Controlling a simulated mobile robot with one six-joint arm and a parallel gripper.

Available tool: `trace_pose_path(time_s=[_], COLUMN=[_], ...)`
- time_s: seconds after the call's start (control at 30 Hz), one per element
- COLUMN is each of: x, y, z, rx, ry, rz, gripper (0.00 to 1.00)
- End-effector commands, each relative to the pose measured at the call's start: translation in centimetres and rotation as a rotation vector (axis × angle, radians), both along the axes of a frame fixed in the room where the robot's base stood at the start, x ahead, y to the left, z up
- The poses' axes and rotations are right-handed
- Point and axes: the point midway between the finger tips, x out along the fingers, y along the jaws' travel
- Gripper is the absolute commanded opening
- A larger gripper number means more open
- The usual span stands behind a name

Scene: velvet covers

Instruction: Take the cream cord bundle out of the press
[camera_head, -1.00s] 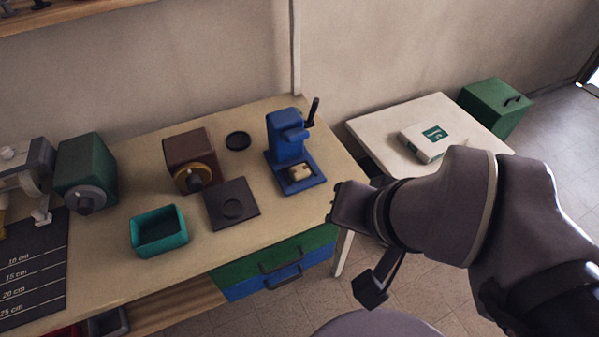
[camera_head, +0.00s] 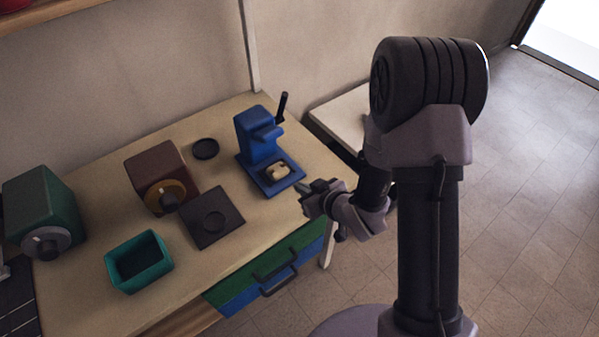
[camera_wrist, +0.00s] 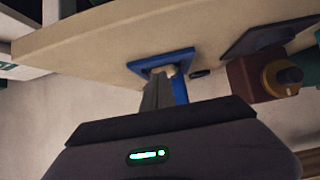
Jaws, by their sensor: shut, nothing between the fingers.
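The cream cord bundle (camera_head: 277,171) lies on the base plate of the blue press (camera_head: 257,140), under its head. The press stands near the right end of the table, its dark lever (camera_head: 282,106) pointing up. My gripper (camera_head: 306,196) is just off the table's right front edge, to the right of the press and apart from it. In the wrist view my shut, empty fingers (camera_wrist: 158,90) point toward the press base (camera_wrist: 160,62). They cover most of the press there, and only a small pale bit of the bundle (camera_wrist: 171,70) shows.
A dark square plate (camera_head: 205,232), a brown box with a knob (camera_head: 153,170), a teal open bin (camera_head: 120,283) and a black disc (camera_head: 205,148) are left of the press. A white side table (camera_head: 342,118) stands behind my arm. Bare tabletop lies before the press.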

Motion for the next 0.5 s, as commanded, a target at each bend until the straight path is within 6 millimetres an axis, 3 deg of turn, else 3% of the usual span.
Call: trace_pose_path(time_s=[0.3,0.5], x=[5.9,8.4], y=[3.9,5.5], z=[0.0,-0.7], rx=[-0.001,-0.001], ry=[-0.003,0.0], rz=[0.0,-0.002], gripper=[0.0,0.0])
